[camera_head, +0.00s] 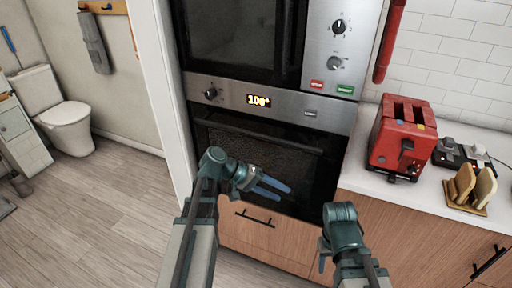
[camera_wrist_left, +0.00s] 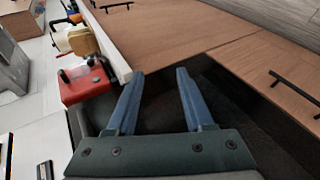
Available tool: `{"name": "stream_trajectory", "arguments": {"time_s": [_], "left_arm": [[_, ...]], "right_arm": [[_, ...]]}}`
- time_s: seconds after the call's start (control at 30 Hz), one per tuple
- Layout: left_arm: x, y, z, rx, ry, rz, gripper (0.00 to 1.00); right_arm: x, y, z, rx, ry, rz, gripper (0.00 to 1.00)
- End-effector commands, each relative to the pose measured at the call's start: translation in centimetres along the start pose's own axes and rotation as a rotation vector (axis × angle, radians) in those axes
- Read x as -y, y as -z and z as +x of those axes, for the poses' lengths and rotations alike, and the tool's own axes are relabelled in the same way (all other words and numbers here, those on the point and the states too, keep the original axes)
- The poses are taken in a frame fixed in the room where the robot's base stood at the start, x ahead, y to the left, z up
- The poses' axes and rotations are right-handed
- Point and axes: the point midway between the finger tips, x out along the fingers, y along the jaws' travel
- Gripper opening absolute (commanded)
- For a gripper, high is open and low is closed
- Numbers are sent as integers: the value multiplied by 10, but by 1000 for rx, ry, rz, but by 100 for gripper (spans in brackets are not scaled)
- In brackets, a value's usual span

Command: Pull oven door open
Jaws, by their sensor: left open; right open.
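The oven door (camera_head: 225,143) is a dark glass panel with a black bar handle (camera_head: 258,133) along its top, below the control panel (camera_head: 258,101) reading 100°. The door looks shut. My left gripper (camera_head: 284,190) is open and empty in front of the lower part of the door, below the handle and apart from it. In the left wrist view its two blue fingers (camera_wrist_left: 160,72) stand apart with nothing between them.
A red toaster (camera_head: 403,135) and a toast rack (camera_head: 468,190) stand on the white counter at right. Wooden fronts with a black drawer handle (camera_head: 254,218) lie below the oven. A toilet (camera_head: 62,115) stands far left. The wooden floor (camera_head: 100,215) at left is clear.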

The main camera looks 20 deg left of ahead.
Motion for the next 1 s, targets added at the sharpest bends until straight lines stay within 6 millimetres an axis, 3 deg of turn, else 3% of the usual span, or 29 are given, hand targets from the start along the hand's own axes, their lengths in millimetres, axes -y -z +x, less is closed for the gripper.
{"name": "stream_trajectory", "arguments": {"time_s": [0.03,0.2,0.4,0.5,0.77,1.0], "left_arm": [[14,21,-21,-67,-87,-22,52],[22,64,-107,-271,-368,-42,52],[32,82,-188,-437,-572,-25,52],[33,84,-208,-475,-618,-18,52],[30,85,-214,-488,-638,-14,52],[9,100,-190,-483,-637,-14,52]], "right_arm": [[2,1,17,0,0,0,50],[4,2,39,0,0,0,50],[5,3,54,0,0,0,50],[5,3,56,0,0,0,50],[5,3,55,0,0,0,50],[5,3,49,0,0,0,50]]}}
